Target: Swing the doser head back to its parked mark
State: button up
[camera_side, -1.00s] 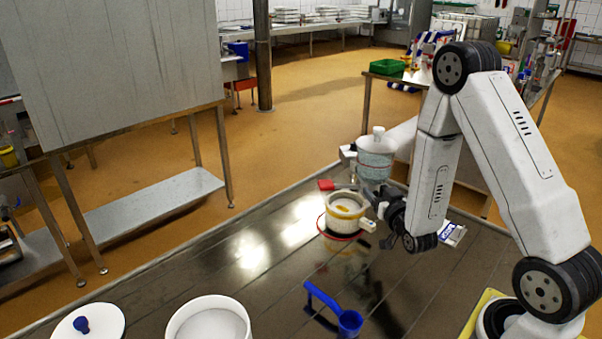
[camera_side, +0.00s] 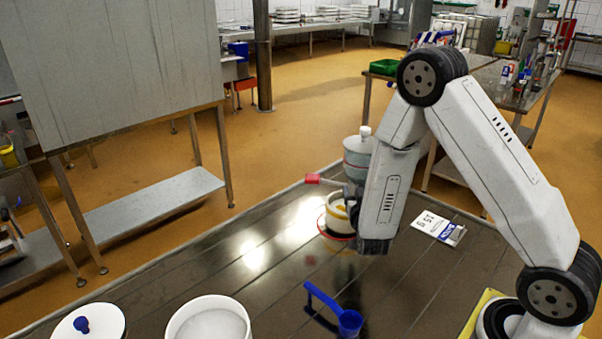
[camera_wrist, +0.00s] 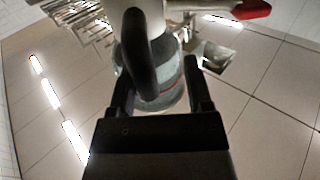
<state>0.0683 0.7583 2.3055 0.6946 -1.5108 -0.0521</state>
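The doser (camera_side: 357,155), a grey vessel with a white cap, stands at the table's far side in the side view, partly behind my arm. Its red-tipped handle (camera_side: 313,179) points left. A white mould (camera_side: 338,215) with a red ring at its base sits just below it, also partly covered. The parked mark cannot be made out.
A blue scoop (camera_side: 348,322), a white tub (camera_side: 208,322) and a white lid with blue knob (camera_side: 90,325) are at the front. A printed card (camera_side: 438,228) lies right of my arm. The table's middle left (camera_side: 240,265) is clear.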

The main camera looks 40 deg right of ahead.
jog(key=w+a+m+g+y, duration=0.1)
jog(key=w+a+g, duration=0.1)
jog(key=a, duration=0.8)
jog(key=shift+w+y, duration=0.4)
jog(key=shift+w, duration=0.2)
dwell(0.6)
jog(key=shift+a+f, duration=0.1)
